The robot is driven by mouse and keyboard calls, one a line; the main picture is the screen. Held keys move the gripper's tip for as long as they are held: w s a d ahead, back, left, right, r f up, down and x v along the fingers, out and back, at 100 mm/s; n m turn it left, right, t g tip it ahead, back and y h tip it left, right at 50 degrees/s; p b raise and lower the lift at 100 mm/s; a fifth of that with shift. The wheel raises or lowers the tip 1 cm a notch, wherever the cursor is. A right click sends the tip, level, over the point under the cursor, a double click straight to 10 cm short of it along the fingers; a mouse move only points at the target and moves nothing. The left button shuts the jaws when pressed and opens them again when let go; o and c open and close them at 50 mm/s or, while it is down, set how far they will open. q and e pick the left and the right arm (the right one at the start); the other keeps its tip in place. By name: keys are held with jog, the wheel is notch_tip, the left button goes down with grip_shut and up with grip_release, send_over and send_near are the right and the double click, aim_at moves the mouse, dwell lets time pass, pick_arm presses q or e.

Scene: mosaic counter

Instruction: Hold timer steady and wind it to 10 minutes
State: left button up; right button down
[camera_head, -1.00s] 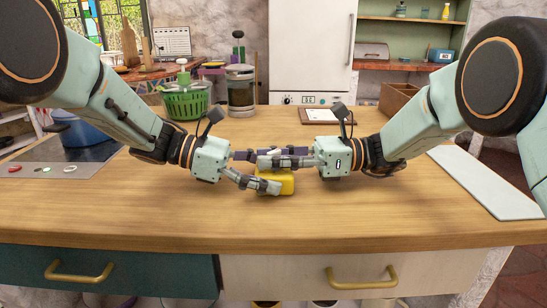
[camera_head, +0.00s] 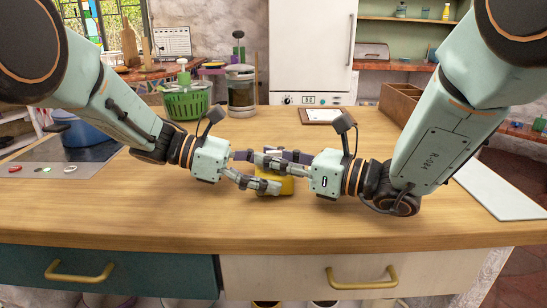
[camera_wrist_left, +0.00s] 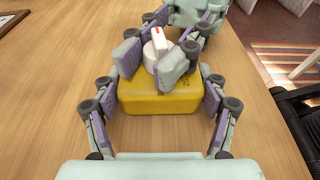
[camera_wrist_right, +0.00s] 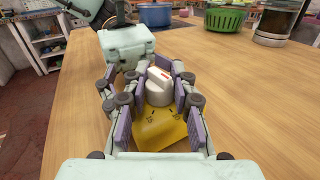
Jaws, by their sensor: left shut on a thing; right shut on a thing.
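The timer has a yellow body (camera_wrist_left: 160,98) and a white knob (camera_wrist_left: 155,45) with a red mark on top. It stands on the wooden counter near the front, mostly hidden by my grippers in the head view. My left gripper (camera_head: 270,174) is shut on the yellow body, a finger on each side, as the left wrist view shows. My right gripper (camera_wrist_right: 167,88) is shut on the white knob, its pads on both sides of it. In the right wrist view the knob's red mark (camera_wrist_right: 166,75) shows, and the yellow body (camera_wrist_right: 160,132) lies below the fingers.
A green basket (camera_head: 186,103) and a French press (camera_head: 240,90) stand at the back left. A clipboard (camera_head: 320,116) lies behind my grippers, with a wooden box (camera_head: 400,100) to its right. A white board (camera_head: 498,188) lies at the right. The counter around the timer is clear.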

jog(key=shift+s+m+t+h, duration=0.1)
jog(key=shift+m+t+h, duration=0.45)
jog(key=shift+t, duration=0.25)
jog(key=c, duration=1.1)
grip_release()
jog(key=shift+v, duration=6)
jog(key=shift+o, duration=0.2)
jog(key=shift+f, duration=0.1)
